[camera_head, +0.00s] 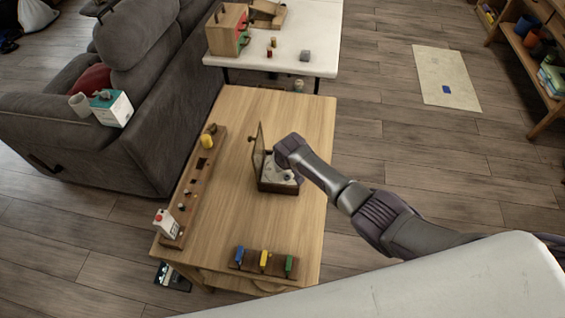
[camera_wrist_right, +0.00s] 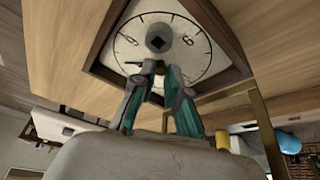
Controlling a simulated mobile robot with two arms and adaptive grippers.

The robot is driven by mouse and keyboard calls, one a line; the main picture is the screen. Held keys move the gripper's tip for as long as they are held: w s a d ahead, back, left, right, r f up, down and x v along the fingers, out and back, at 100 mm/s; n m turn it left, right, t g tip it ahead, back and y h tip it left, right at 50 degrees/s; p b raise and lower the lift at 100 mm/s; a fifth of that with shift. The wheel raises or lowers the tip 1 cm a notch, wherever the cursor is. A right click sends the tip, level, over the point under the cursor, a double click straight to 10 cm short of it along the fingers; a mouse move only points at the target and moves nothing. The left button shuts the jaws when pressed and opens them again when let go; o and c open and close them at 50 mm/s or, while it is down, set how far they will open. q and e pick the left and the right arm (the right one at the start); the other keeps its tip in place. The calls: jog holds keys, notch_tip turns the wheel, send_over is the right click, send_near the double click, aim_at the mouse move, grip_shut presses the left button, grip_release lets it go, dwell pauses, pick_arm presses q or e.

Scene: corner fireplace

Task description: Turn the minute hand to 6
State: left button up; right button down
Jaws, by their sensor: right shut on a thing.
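A wooden clock box (camera_head: 278,189) with its lid raised on the left stands on the wooden table. My right gripper (camera_wrist_right: 157,73) is at the dial just below the hub, shut on a small dark piece, seemingly the minute hand, mostly hidden by the fingers. In the head view my right arm covers part of the dial. My left gripper is not in view.
On the wooden table (camera_head: 230,205) stand a long wooden rack (camera_head: 190,190) at left, a milk carton (camera_head: 166,223) and a block with coloured pieces (camera_head: 263,263) at the front. A grey sofa (camera_head: 150,70) borders the left; a white table (camera_head: 320,50) stands behind.

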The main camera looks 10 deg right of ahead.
jog(key=m, duration=0.1)
jog(key=m+h, duration=0.1)
jog(key=m, duration=0.2)
jog(key=shift+s+a+f+h, duration=0.2)
jog(key=shift+a+f+h, duration=0.05)
jog(key=shift+h, duration=0.05)
jog(key=shift+m+g+h+b, duration=0.3)
jog(key=shift+m+b, duration=0.25)
jog(key=shift+m, duration=0.45)
jog(key=c, duration=1.1)
grip_release()
jog(key=shift+w, duration=0.15)
jog(key=shift+r, duration=0.2)
jog(key=shift+a+r, duration=0.15)
jog(key=shift+r, duration=0.45)
jog(key=v, duration=1)
jog(key=shift+s+a+r, duration=0.1)
jog(key=shift+s+r, duration=0.05)
jog(key=shift+s, duration=0.15)
